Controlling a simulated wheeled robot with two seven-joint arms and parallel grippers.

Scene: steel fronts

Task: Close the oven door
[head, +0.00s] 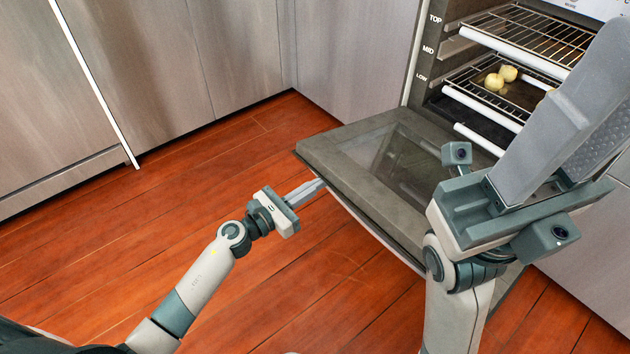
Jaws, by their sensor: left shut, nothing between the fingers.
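The oven door (345,165) is hinged low and hangs open, lowered out over the floor, with its glass inner face up. The oven (440,60) stands open at the upper right. My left gripper (318,186) is shut and empty, its fingertips at the door's outer left edge; I cannot tell whether they touch it. My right gripper (598,85) is large and close to the camera. It covers the right part of the door and some of the oven opening. Its fingers run toward the right edge, and their gap is unclear.
Two wire racks (535,35) with white front bars are inside the oven. Yellow round pieces (507,73) lie on the lower one. Steel cabinet fronts (150,60) line the left and back. The wooden floor (230,150) left of the door is clear.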

